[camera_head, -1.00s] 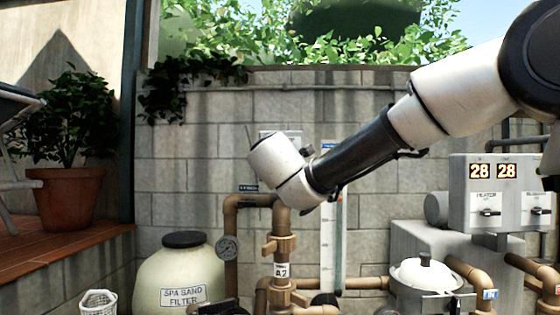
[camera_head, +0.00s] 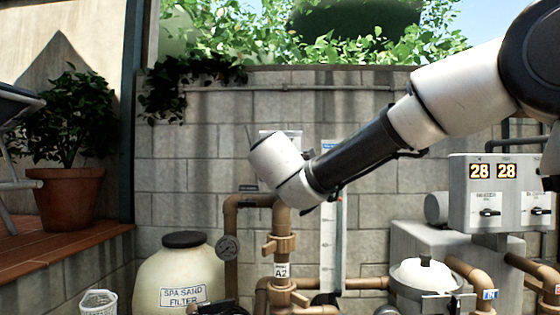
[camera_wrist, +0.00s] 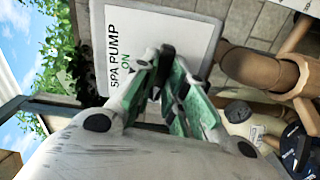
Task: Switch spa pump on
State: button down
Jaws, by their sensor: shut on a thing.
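The spa pump panel is a white plate lettered "SPA PUMP ON" (camera_wrist: 155,35) in the wrist view. A small part of a pale plate (camera_head: 291,134) shows behind my wrist in the head view. My gripper (camera_wrist: 167,58), with green and black fingers, is in front of the panel, beside the lettering. Its fingertips are closed together on the spa pump switch, which the fingers almost wholly hide. I cannot tell which way the switch points. In the head view my wrist hides the gripper.
A cream spa sand filter (camera_head: 180,270) and brown pipes with a valve tagged A2 (camera_head: 281,270) stand below my wrist. A grey control box (camera_head: 489,225) with two "28" displays is at right. A block wall (camera_head: 190,160) stands behind. A potted plant (camera_head: 68,195) is at left.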

jog(key=m, duration=1.7)
jog(key=shift+f, duration=0.1)
jog(key=c, duration=1.4)
grip_release()
jog(key=shift+o, duration=0.2)
jog(key=s, duration=0.7)
jog(key=shift+a, duration=0.1)
